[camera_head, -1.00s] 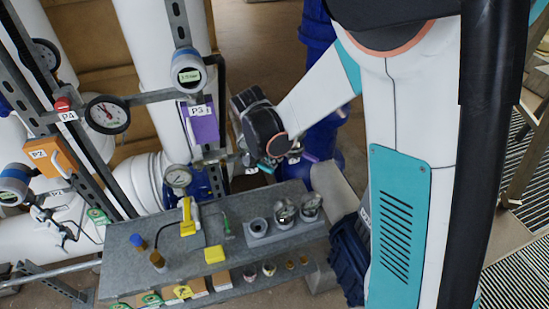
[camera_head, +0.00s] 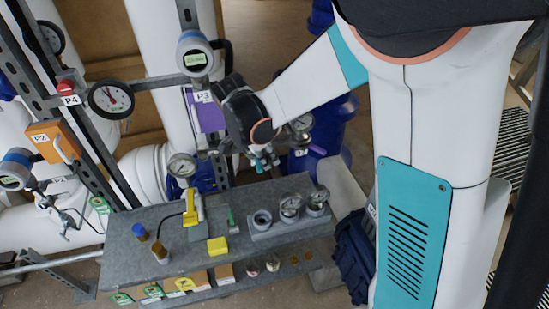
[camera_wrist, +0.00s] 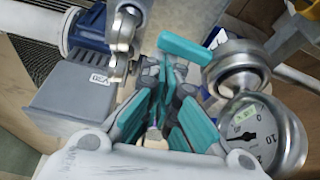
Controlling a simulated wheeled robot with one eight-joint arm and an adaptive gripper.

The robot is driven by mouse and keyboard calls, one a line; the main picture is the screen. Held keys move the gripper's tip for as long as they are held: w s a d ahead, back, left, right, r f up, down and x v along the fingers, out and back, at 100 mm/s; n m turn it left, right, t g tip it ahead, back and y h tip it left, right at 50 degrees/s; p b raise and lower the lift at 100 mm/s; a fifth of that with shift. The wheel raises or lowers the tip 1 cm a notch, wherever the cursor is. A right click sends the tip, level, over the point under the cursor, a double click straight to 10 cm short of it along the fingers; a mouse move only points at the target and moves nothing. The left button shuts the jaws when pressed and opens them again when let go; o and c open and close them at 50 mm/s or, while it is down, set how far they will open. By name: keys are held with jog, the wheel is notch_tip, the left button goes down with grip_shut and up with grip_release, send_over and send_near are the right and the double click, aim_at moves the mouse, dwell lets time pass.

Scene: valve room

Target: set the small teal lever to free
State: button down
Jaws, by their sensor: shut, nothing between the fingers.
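My gripper (camera_head: 262,160) reaches down to the pipework beyond the workbench, right of the purple P3 box (camera_head: 208,117). In the wrist view its teal-padded fingers (camera_wrist: 167,72) are shut and empty. A small teal lever (camera_wrist: 186,47) lies just beyond the fingertips, beside a round metal fitting (camera_wrist: 237,69). The fingertips overlap its near end in the picture; I cannot tell whether they touch it. In the head view my gripper and wrist cover that spot, so I cannot make out the lever there. No marking for free is legible.
A pressure gauge (camera_wrist: 254,130) sits close right of my fingers in the wrist view. A metal fitting (camera_wrist: 122,35) and a labelled grey box (camera_wrist: 72,98) are on the left. The grey bench (camera_head: 130,260) holds a yellow tool (camera_head: 192,208), jars and small parts.

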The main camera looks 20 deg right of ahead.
jog(key=shift+s+a+b, duration=0.1)
jog(key=shift+a+b, duration=0.2)
jog(key=shift+a, duration=0.8)
jog(key=shift+s, duration=0.1)
jog(key=shift+s+a, duration=0.45)
jog(key=shift+s, duration=0.1)
send_near(260, 165)
jog(key=shift+s+d+f, duration=0.1)
jog(key=shift+s+d, duration=0.05)
jog(key=shift+s, duration=0.8)
